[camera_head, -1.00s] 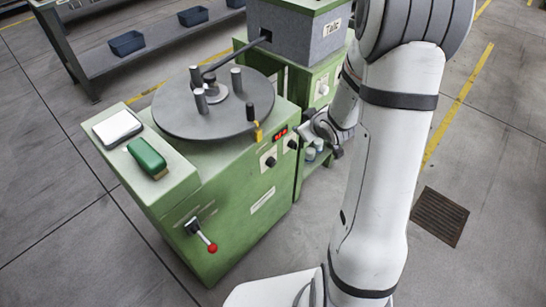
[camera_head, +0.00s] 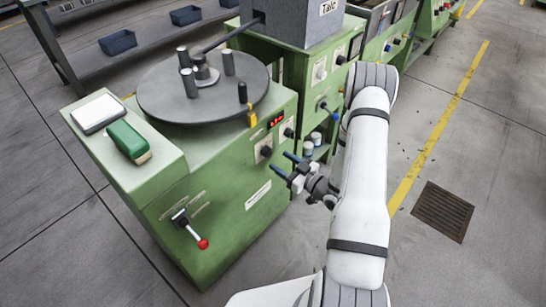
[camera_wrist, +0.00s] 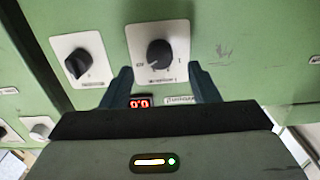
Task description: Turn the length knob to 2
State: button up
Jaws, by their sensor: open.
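The plate labels are too small to tell which is the length knob. In the head view there is a left knob (camera_head: 266,152) and a right knob (camera_head: 289,133). My gripper (camera_head: 282,165) is open and empty, in front of the panel and apart from the knobs.
A red display (camera_wrist: 140,102) reads like 0.0; it also shows in the head view (camera_head: 277,120). A red-tipped lever (camera_head: 202,243) sticks out at the machine's lower left. The turntable (camera_head: 205,95) tops the machine. The Talc machine (camera_head: 300,22) stands behind.

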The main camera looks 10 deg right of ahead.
aim_at(270, 154)
jog(key=shift+x, duration=2.4)
jog(key=c, duration=1)
